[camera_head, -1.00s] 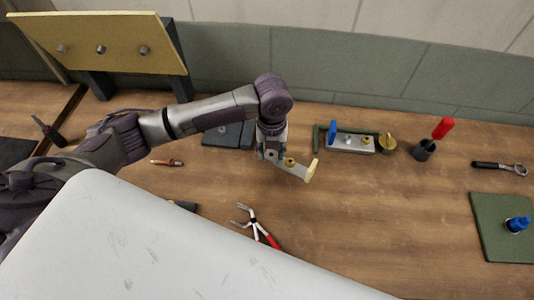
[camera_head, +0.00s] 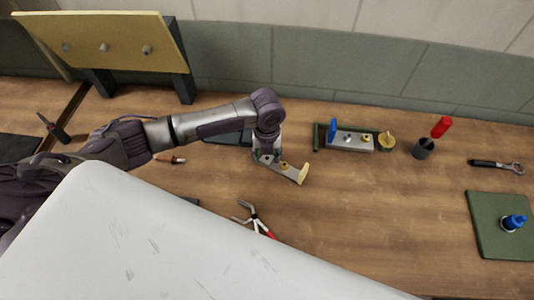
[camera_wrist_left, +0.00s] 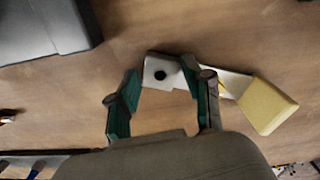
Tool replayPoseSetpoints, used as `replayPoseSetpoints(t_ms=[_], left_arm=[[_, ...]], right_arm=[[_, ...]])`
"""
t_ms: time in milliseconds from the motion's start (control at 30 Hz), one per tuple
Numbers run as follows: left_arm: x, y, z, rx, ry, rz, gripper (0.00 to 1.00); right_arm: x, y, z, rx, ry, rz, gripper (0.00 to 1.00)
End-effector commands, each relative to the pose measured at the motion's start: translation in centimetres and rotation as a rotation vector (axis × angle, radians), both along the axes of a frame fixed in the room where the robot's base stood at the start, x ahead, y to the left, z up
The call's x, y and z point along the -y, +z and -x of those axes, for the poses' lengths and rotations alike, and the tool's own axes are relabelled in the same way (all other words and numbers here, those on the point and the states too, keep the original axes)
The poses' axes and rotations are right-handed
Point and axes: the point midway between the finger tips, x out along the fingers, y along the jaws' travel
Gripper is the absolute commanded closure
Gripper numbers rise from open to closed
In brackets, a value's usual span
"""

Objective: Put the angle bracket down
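The angle bracket (camera_head: 292,171) is a pale metal strip with a yellowish end block, low over or on the wooden bench in the head view. In the left wrist view, its holed plate (camera_wrist_left: 158,72) shows between my fingertips, and its yellow block (camera_wrist_left: 268,104) lies to the right. My left gripper (camera_head: 267,158) is right at the bracket's left end. Its fingers (camera_wrist_left: 163,80) stand apart with bare wood visible between them, and the right finger crosses over the strip. Whether a finger touches the bracket is hard to tell. My right gripper is out of view.
Pliers (camera_head: 251,216) lie in front of the bracket. A green-framed fixture (camera_head: 318,137) stands to the right, then a dark cup (camera_head: 423,149) with a red-handled tool and a ratchet (camera_head: 495,165). A large pale panel (camera_head: 180,240) fills the front.

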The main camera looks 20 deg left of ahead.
Motion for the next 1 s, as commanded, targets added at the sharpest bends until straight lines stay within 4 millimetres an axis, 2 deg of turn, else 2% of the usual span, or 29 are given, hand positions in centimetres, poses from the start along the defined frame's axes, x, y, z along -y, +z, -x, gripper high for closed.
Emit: replayPoseSetpoints(t_ms=[333,467,567,900,1000], left_arm=[[0.0,0.1,0.0,0.000,0.000,0.000,0.35],[0.0,0.8,-0.1,0.002,0.000,-0.001,0.35],[0.0,2.3,-0.2,0.004,0.000,0.001,0.35],[0.0,9.4,-0.1,0.005,0.000,0.001,0.35],[0.0,10.9,-0.1,0.003,0.000,0.001,0.35]], right_arm=[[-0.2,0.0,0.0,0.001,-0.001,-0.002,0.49],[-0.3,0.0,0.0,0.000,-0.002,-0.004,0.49],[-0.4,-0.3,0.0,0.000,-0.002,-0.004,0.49],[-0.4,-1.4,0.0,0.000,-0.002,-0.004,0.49],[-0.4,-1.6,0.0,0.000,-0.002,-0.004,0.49]])
